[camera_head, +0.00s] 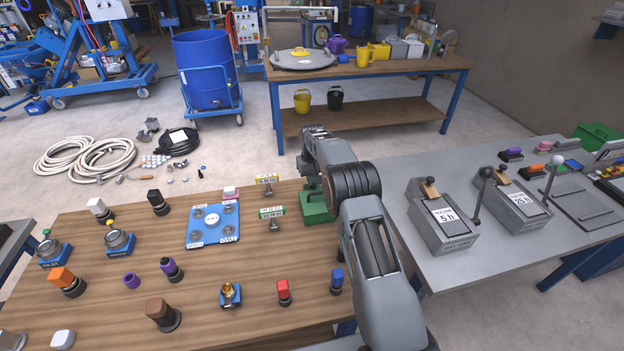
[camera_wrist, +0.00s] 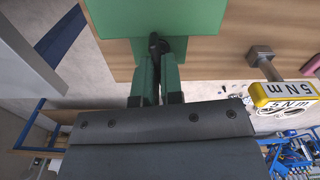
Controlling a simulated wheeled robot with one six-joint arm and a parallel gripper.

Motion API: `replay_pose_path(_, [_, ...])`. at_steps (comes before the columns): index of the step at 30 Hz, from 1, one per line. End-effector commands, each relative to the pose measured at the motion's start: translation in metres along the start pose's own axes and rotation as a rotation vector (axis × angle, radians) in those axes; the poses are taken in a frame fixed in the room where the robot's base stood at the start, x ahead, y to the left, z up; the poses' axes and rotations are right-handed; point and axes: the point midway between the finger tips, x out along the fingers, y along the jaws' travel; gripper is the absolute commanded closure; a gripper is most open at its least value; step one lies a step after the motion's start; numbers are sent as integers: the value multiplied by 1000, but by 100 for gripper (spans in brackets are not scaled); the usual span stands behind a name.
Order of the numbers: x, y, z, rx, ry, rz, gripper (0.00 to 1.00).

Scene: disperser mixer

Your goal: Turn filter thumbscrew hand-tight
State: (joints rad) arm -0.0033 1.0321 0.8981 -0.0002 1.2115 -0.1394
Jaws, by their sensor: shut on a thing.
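A green block, apparently the filter body (camera_head: 318,210), stands at the right edge of the wooden table, partly hidden by my arm. In the wrist view the green block (camera_wrist: 190,15) lies at the top. A small dark thumbscrew (camera_wrist: 155,42) sticks out from it. My gripper (camera_wrist: 158,58) has its two green fingers closed around the thumbscrew, and they hide most of it. In the head view my arm covers the thumbscrew and most of the gripper. I cannot tell how far the screw is turned.
A yellow "5 N m" tag on a post (camera_wrist: 285,95) stands close beside my gripper; it also shows in the head view (camera_head: 267,179). A green-tagged post (camera_head: 271,212) stands nearby. A blue plate (camera_head: 213,238) lies left. Two grey boxes occupy the right table (camera_head: 400,170).

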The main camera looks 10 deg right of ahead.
Motion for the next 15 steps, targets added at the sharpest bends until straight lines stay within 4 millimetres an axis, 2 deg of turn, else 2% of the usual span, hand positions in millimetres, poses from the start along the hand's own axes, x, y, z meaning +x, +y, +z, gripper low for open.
replay_pose_path(6, [-1, 1, 0, 93, 1, 0, 100])
replay_pose_path(15, [-1, 1, 0, 142, 1, 0, 100])
